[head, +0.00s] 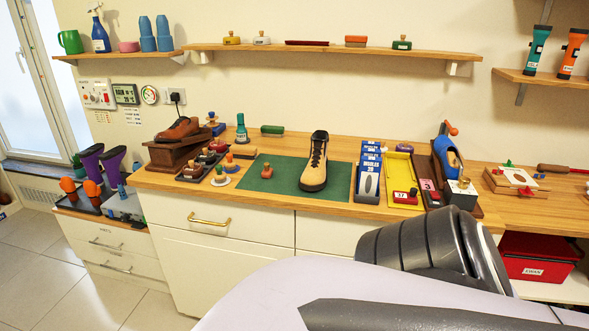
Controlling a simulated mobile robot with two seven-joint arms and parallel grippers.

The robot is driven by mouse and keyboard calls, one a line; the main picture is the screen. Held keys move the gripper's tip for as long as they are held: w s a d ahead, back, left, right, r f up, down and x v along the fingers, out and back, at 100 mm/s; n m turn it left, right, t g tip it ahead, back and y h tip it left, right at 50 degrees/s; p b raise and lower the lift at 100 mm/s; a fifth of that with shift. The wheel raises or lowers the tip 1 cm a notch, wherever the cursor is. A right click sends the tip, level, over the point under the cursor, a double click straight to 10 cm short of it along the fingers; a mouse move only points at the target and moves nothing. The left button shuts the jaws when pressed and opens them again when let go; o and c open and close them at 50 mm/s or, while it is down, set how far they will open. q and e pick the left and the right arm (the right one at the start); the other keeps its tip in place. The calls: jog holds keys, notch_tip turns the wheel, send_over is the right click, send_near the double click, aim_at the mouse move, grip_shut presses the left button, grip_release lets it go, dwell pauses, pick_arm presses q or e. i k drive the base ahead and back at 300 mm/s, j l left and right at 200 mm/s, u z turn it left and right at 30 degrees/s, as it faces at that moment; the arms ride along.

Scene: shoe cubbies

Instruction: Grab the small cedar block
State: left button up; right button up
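A small light-brown block (244,152) lies on the wooden counter (330,226), just left of the green mat (262,184). It may be the cedar block, but it is too small here to be sure. Small knobbed items and a shoe tray stand close to its left. Neither of my grippers shows in the head view. A large part of my own arm fills the bottom right of the picture and hides some of the cabinet front.
A tan and black shoe (314,165) and a knobbed piece (267,171) stand on the mat. Blue boxes (368,175) and a yellow tray (398,174) are to the right. A brown shoe (177,130) sits on a dark wooden stand at left. The mat's left part is mostly clear.

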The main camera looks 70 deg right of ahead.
aim_at(268, 172)
jog(key=z, duration=2)
